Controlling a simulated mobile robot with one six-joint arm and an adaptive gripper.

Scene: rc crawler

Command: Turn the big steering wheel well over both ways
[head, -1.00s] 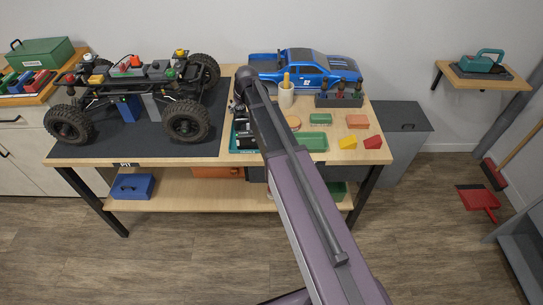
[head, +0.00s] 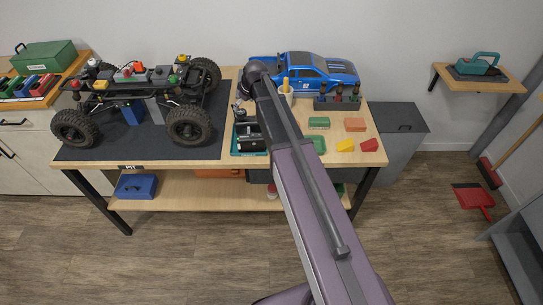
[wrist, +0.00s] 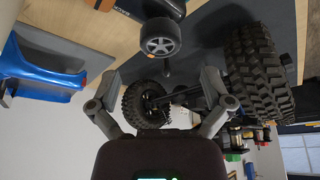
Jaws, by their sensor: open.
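The big steering wheel (wrist: 160,38), dark-rimmed with a light grey spoked hub, shows at the top middle of the wrist view. It is beside a black body (wrist: 168,7), cut off by the frame edge. My gripper (wrist: 161,75) is open, with its fingers spread left and right. The wheel appears beyond the fingertips, in line with the gap; I see no contact, and the exact distance is unclear. In the head view, my arm covers part of the green tray (head: 234,148) with black-and-grey gear (head: 249,136). The wheel cannot be made out there.
The crawler chassis (head: 140,90) stands on the dark mat (head: 150,145) at left; its knobbly tyre (wrist: 255,75) is close right of my gripper in the wrist view. The blue car body (head: 305,70) and a tool rack (head: 338,102) are at the back right.

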